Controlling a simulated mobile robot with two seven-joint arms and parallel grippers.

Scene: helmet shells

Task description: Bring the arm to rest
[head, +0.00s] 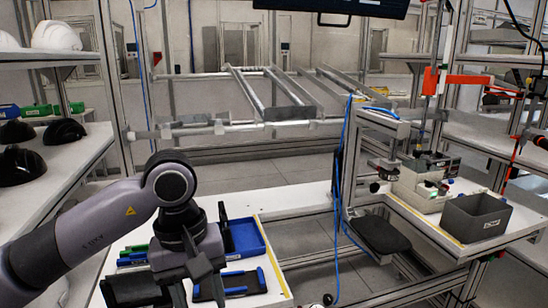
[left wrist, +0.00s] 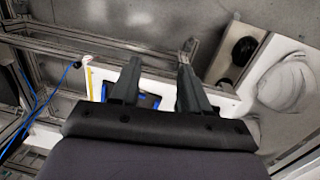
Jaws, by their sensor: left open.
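My left arm comes in from the left in the head view. Its gripper (head: 200,262) hangs over the white table at the lower left, above or in front of blue and black trays. In the left wrist view its two fingers (left wrist: 160,60) are spread apart with nothing between them. White helmet shells (head: 57,37) sit on the upper left shelf. Black shells (head: 20,166) lie on the lower left shelf. Black shells also show in the left wrist view (left wrist: 243,50), with a white shell (left wrist: 288,84) beside them. My right gripper is not in view.
A blue tray (head: 246,238) lies close to my left gripper. A grey bin (head: 476,217) stands on the right bench. A black pad (head: 381,234) and a blue cable (head: 340,150) are right of centre.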

